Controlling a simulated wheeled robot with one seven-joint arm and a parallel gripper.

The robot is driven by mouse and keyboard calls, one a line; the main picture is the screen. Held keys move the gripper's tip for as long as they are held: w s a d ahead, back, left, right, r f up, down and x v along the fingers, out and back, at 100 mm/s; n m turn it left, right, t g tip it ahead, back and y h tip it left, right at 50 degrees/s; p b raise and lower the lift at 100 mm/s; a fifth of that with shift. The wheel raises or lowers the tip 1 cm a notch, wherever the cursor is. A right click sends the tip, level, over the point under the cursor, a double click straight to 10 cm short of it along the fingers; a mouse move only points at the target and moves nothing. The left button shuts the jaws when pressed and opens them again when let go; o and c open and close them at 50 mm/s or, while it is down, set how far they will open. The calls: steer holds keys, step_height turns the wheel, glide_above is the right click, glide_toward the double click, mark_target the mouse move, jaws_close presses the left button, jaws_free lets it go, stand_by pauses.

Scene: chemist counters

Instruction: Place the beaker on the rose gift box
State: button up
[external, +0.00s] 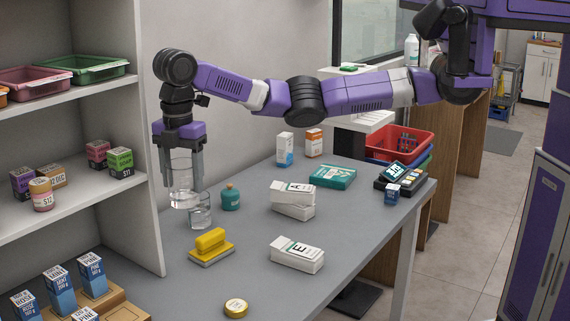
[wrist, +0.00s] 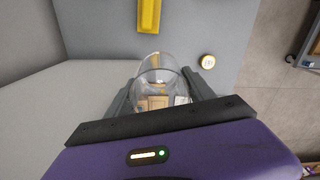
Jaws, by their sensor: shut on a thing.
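A clear glass beaker (external: 181,192) hangs upright between the fingers of my gripper (external: 180,178), above the left end of the grey counter. My gripper is shut on it. In the wrist view the beaker (wrist: 156,68) sits between the two fingers (wrist: 160,88), and boxes show through its glass.
A second clear glass (external: 201,214) stands on the counter just below the held beaker. The shelf unit (external: 150,205) stands close left. The counter's front middle has free room.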

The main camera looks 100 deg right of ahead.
steer(key=s+d+m+p, duration=0.2)
steer(key=d, duration=0.9)
steer(key=s+d+m+p, duration=0.1)
steer(key=s+d+p, duration=0.15)
steer(key=d, duration=0.85)
steer(key=s+d+m+p, duration=0.35)
steer(key=s+d, duration=0.75)
steer(key=d, duration=0.5)
steer(key=m+p, duration=0.5)
glide_above(334, 172)
step_height(334, 172, down, 18)
steer(key=shift+w+r, duration=0.1)
steer(key=shift+r, duration=0.15)
